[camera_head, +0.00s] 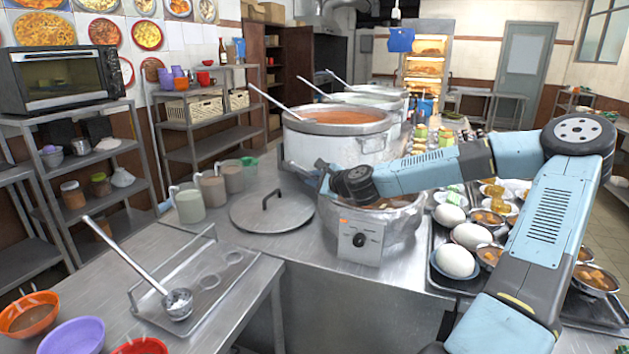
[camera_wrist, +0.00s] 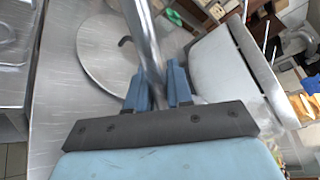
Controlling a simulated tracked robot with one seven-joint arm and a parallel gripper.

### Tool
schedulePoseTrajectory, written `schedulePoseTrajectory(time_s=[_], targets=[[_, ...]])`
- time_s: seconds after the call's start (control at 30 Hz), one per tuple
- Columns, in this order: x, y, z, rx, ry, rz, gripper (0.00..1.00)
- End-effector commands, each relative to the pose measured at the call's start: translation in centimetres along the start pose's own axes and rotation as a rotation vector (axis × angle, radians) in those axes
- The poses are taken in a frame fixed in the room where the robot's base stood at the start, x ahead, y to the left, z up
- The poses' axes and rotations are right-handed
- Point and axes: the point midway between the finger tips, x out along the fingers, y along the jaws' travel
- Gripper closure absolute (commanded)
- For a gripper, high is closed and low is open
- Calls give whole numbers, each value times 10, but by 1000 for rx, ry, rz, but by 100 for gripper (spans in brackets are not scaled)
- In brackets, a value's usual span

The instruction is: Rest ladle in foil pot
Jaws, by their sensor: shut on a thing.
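My gripper (camera_head: 325,180) is over the left side of the foil pot (camera_head: 405,222), a foil-wrapped pot with a control box on its front. In the wrist view my gripper (camera_wrist: 157,92) is shut on a metal rod, the ladle handle (camera_wrist: 143,35), which runs up between the blue fingers. The ladle's bowl cannot be made out in either view. My arm hides much of the foil pot's opening; some brown contents show below it. Another ladle (camera_head: 137,265) lies on a metal tray (camera_head: 215,290) at the left.
A round lid (camera_head: 272,211) lies left of the foil pot and shows in the wrist view (camera_wrist: 95,65). A big stockpot (camera_head: 335,140) with a ladle stands behind. Jugs (camera_head: 188,205) stand left. A tray of eggs and bowls (camera_head: 440,287) is at the right.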

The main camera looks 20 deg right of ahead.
Motion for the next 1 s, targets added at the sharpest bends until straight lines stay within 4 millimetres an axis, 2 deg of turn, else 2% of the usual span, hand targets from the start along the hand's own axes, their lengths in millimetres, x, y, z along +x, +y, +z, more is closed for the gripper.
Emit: schedulePoseTrajectory(time_s=[0.6,0.63,0.9,1.0], targets=[[1,3,-3,0,1,-1,100],[1,3,-3,0,1,-1,77],[1,2,-3,0,1,-1,52],[1,2,-4,0,1,-1,50]])
